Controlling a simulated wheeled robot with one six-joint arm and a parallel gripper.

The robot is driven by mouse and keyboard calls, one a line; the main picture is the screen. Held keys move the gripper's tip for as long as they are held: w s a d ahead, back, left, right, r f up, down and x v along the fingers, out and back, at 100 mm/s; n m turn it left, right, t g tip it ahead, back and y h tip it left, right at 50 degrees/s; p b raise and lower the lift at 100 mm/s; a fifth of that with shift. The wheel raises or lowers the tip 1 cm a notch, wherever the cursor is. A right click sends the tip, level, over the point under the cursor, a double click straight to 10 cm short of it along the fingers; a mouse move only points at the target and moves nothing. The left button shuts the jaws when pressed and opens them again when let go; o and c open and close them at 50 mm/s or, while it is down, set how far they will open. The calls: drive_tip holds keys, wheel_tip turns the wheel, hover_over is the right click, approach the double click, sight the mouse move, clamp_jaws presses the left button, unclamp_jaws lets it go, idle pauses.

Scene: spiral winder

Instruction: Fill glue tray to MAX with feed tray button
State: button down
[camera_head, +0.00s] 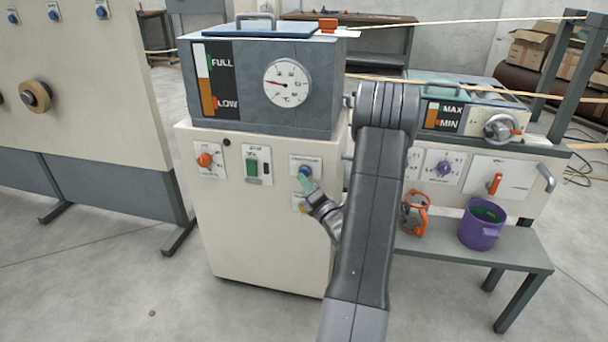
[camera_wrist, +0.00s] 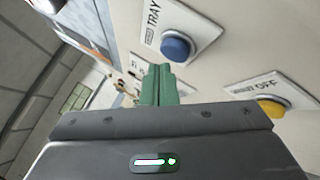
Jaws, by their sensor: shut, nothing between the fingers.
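The blue feed tray button (camera_head: 304,172) is on the front of the cream cabinet. In the wrist view the blue button (camera_wrist: 177,46) sits on a white plate reading TRAY. My gripper (camera_head: 307,184) has green fingers, shut and empty, with tips just below the button in the head view. In the wrist view the finger tips (camera_wrist: 160,68) are beside the button's lower left; whether they touch it I cannot tell. The glue tray's level gauge (camera_head: 444,117) is at the right, marked MAX and MIN; its orange level is too small to read exactly.
A yellow button (camera_wrist: 270,108) marked OFF is close by. A green switch (camera_head: 252,167) and an orange knob (camera_head: 204,160) are to the left. The grey tank (camera_head: 230,115) has a FULL/LOW gauge and dial. A purple bucket (camera_head: 480,232) stands on a bench at right.

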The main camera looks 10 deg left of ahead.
drive_tip(key=shift+s, duration=0.3)
drive_tip(key=s, duration=0.4)
drive_tip(key=shift+s+a+b, duration=0.1)
drive_tip(key=shift+s+b, duration=0.3)
idle(0.9)
drive_tip(key=shift+s+b, duration=0.4)
drive_tip(key=shift+s, duration=1.55)
drive_tip(key=shift+w, duration=0.1)
